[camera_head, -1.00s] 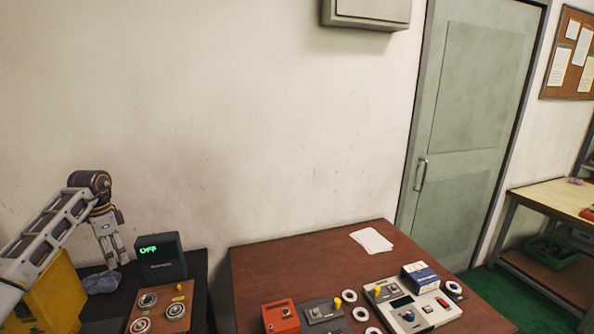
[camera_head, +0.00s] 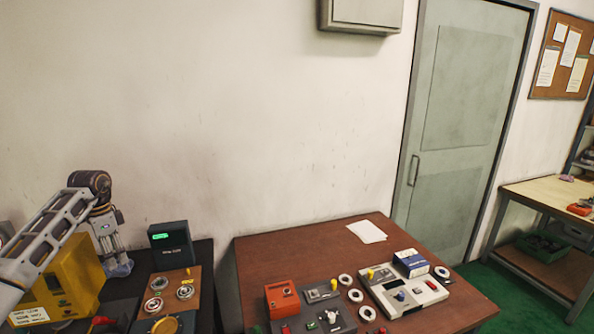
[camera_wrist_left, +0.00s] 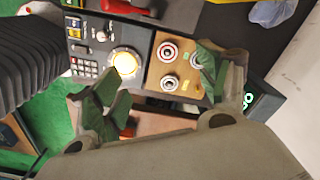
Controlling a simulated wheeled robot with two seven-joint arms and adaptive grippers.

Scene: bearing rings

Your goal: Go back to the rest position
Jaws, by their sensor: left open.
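My left gripper (camera_head: 110,252) hangs at the lower left in the head view, over the dark bench near the yellow box (camera_head: 72,277). In the left wrist view my left gripper (camera_wrist_left: 155,92) has its two green-padded fingers spread wide apart, with nothing held between them. Beyond the fingers lies a wooden board (camera_wrist_left: 176,64) with several bearing rings on it; the board also shows in the head view (camera_head: 170,284), right of the gripper. My right gripper is not in view.
A dark box with a green display (camera_head: 171,246) stands right of my left gripper. A crumpled blue cloth (camera_wrist_left: 272,12) lies near it. The brown table (camera_head: 290,250) to the right carries a red box (camera_head: 282,299), small devices and white rings. Its back left is clear.

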